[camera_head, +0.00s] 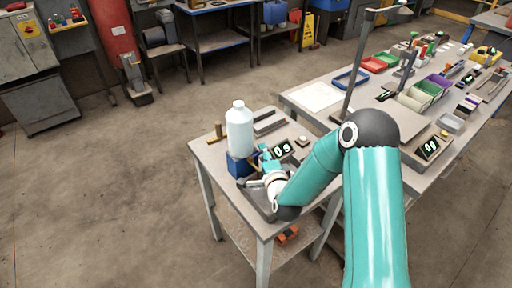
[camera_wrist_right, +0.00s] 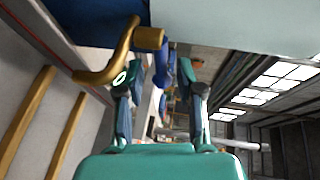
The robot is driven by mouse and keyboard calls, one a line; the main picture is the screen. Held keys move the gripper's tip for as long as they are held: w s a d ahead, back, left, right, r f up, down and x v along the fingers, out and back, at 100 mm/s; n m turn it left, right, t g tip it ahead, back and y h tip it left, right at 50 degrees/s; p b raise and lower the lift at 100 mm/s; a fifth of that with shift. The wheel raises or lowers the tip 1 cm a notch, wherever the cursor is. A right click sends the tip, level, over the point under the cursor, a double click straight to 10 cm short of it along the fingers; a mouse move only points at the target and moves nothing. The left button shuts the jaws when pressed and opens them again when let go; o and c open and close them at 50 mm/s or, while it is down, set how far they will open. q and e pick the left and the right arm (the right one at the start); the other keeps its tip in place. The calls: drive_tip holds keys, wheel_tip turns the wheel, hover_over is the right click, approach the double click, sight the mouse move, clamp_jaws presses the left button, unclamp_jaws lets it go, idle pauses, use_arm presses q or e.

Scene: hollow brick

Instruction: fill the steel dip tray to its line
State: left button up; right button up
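A large pale translucent jug (camera_head: 239,133) stands on a blue stand (camera_head: 237,166) on the small bench. A brass tap (camera_wrist_right: 105,73) juts from the blue stand in the right wrist view. The grey steel dip tray (camera_head: 256,197) lies low in front of the stand, partly hidden by my right arm; I cannot make out its liquid level. My right gripper (camera_head: 266,160) is beside the stand. In the wrist view its two fingers (camera_wrist_right: 162,98) are apart, close to the tap, with a blue piece (camera_wrist_right: 166,66) beyond the gap. My left gripper is not in view.
A small display (camera_head: 284,150) with lit digits and a grey block (camera_head: 268,122) are on the small bench. A brass piece (camera_head: 217,132) lies left of the jug. A longer bench (camera_head: 318,95) with coloured bins stands to the right. Open floor lies left.

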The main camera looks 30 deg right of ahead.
drive_tip(key=shift+w, duration=0.3)
clamp_jaws()
